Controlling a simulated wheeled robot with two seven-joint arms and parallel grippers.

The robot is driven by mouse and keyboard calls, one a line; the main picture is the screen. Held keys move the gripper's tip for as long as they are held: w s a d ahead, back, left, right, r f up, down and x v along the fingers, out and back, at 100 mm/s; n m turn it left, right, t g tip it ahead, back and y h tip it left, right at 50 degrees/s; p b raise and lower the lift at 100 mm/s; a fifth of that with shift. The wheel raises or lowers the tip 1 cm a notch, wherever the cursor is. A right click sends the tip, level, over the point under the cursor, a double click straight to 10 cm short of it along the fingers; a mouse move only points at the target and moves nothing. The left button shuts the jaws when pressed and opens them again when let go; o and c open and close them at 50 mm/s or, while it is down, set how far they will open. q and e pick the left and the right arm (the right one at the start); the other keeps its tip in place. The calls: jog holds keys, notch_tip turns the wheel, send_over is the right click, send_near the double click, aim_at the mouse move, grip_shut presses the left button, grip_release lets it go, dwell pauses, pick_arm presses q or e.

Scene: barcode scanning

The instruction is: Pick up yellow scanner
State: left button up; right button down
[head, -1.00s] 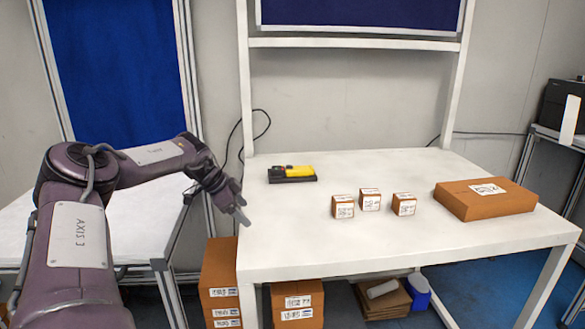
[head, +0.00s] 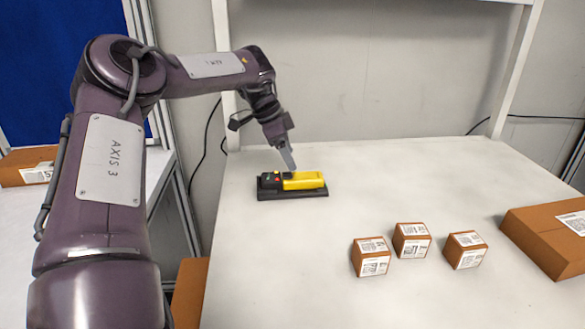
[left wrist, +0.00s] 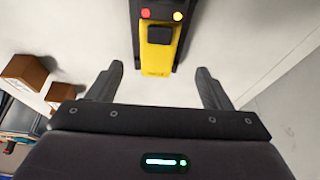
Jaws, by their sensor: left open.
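The yellow scanner (head: 304,181) lies in a black base (head: 292,195) on the white table, near its far left edge. My left gripper (head: 288,162) is above and just behind the scanner, pointing down, open and empty. In the left wrist view the scanner (left wrist: 158,56) shows at the top centre, with a dark button and red and yellow lights at its black end. There the two open fingertips of the left gripper (left wrist: 160,76) stand on either side of the scanner's near end, apart from it. My right gripper is not in view.
Several small labelled boxes (head: 411,240) stand on the table (head: 270,270) to the right of the scanner. A larger flat carton (head: 545,235) lies at the right. A white frame post (head: 515,70) rises at the table's back. The table around the scanner is clear.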

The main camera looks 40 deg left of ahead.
aim_at(301, 176)
pick_arm(q)
jog(key=shift+w+f, duration=0.1)
jog(key=shift+w, duration=0.15)
jog(key=shift+w+d+f, duration=0.1)
jog(key=shift+w+f, duration=0.1)
jog(key=shift+f, duration=0.15)
jog(key=shift+d+f, duration=0.4)
jog(key=shift+f, duration=0.35)
jog(key=p+x, duration=0.1)
jog(key=x, duration=0.3)
jog(key=shift+w+f, duration=0.1)
jog(key=shift+f, duration=0.15)
jog(key=shift+w+d+f, duration=0.1)
jog(key=shift+f, duration=0.05)
jog(key=shift+c, duration=0.8)
jog(key=c, duration=1)
jog(key=shift+c, duration=0.3)
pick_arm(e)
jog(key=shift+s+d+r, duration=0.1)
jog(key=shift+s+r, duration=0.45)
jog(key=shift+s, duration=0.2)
